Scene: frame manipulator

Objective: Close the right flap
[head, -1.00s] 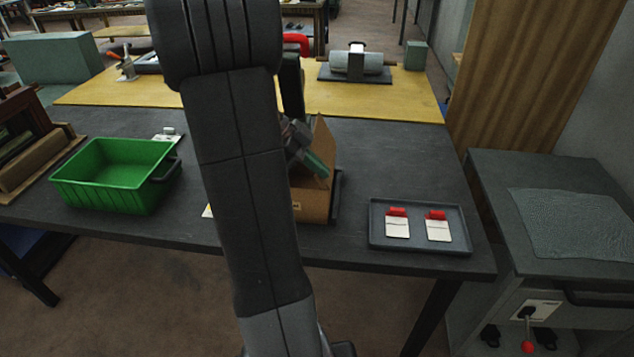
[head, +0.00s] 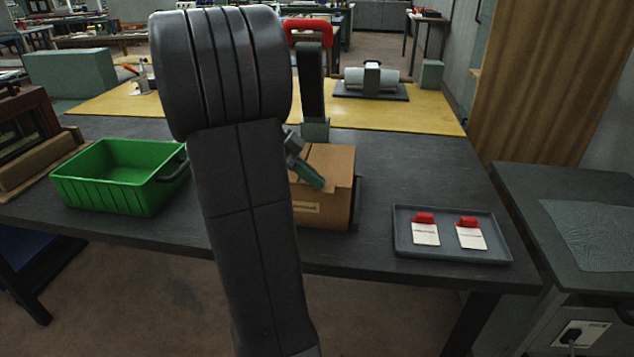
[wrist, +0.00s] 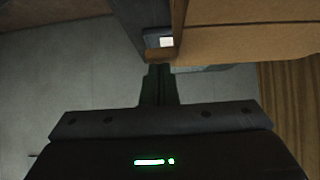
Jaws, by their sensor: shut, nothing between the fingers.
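The brown cardboard box (head: 322,214) stands on the dark table, its left part hidden behind my arm. Its right flap (head: 334,161) lies folded down over the top, roughly flat. My gripper (head: 311,180) is shut and empty, at the front of the box top beside the flap; I cannot tell if it touches. In the wrist view my shut fingers (wrist: 158,72) point at a box edge, with the brown cardboard (wrist: 250,42) filling the upper right. A small white patch shows in a gap beside that edge.
A grey tray (head: 403,251) with two red-and-white pieces lies to the right of the box. A green bin (head: 100,190) stands at the left. A dark post with a red handle (head: 310,75) rises behind the box. Table between box and tray is clear.

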